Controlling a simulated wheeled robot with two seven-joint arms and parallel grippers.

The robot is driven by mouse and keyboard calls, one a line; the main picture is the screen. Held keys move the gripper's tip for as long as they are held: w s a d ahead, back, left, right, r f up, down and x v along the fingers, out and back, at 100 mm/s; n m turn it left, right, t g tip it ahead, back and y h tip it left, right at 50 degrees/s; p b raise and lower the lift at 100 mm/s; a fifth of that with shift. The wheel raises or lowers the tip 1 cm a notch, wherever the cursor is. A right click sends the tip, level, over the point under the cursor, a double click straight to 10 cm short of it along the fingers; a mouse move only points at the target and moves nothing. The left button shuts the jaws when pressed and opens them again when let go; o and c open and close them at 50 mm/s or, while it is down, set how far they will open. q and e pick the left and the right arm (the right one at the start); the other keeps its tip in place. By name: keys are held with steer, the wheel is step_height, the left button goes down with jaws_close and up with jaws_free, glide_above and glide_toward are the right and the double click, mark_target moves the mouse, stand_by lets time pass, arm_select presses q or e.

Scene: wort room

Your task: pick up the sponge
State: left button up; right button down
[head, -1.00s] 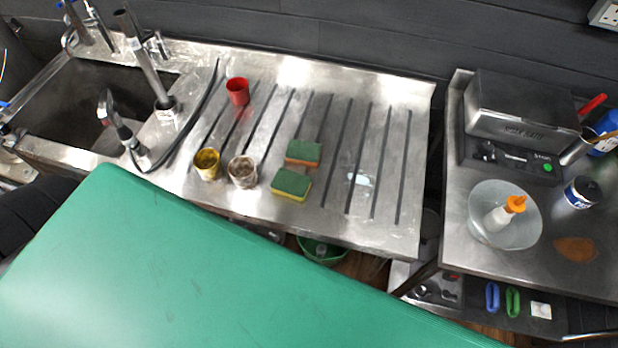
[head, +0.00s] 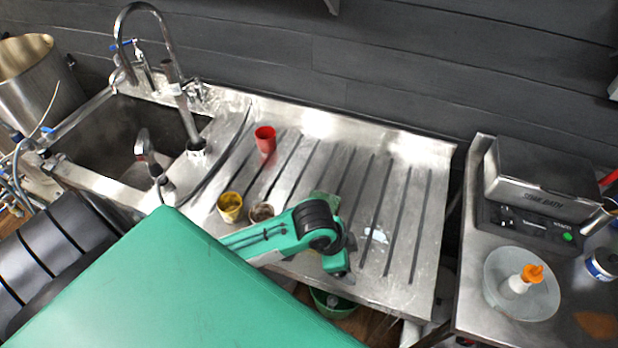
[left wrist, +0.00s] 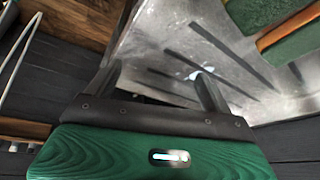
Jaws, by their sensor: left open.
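Two sponges with green tops lie on the ribbed steel drainer (head: 385,230). In the head view a green sponge (head: 327,202) shows only partly behind my left arm; the other is hidden by the arm. In the left wrist view, green sponge surfaces (left wrist: 290,45) with an orange-brown strip show at the upper right, cut by the frame edge. My left gripper (head: 338,266) is over the front part of the drainer. In the left wrist view its fingers (left wrist: 157,76) are apart with nothing between them, and the sponges are off to their right. My right gripper is not in view.
A red cup (head: 265,140), a yellow cup (head: 230,206) and a stained cup (head: 261,212) stand left of my arm. The sink (head: 125,145) is farther left. A scale (head: 540,190) and a bowl (head: 520,285) with an orange-capped bottle stand on the right table. The drainer's right side is mostly clear.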

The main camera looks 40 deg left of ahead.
arm_select(q)
steer(key=w+a+r+m+g+y, duration=0.35)
steer(key=a+r+m, duration=0.35)
steer(key=a, duration=0.6)
steer(key=shift+n, duration=0.6)
step_height(320, 180, down, 8)
steer(key=shift+w+r+p, duration=0.1)
steer(key=shift+r+p, duration=0.05)
steer(key=shift+p, duration=1.05)
steer(key=shift+f+p, duration=0.4)
steer(key=shift+f, duration=0.05)
steer(key=f, duration=0.1)
steer(key=f+p, duration=0.1)
steer(key=f, duration=0.1)
steer(key=shift+w+a+f, duration=0.1)
steer(key=shift+w+f, duration=0.1)
steer(key=shift+f, duration=0.6)
steer(key=c, duration=1.1)
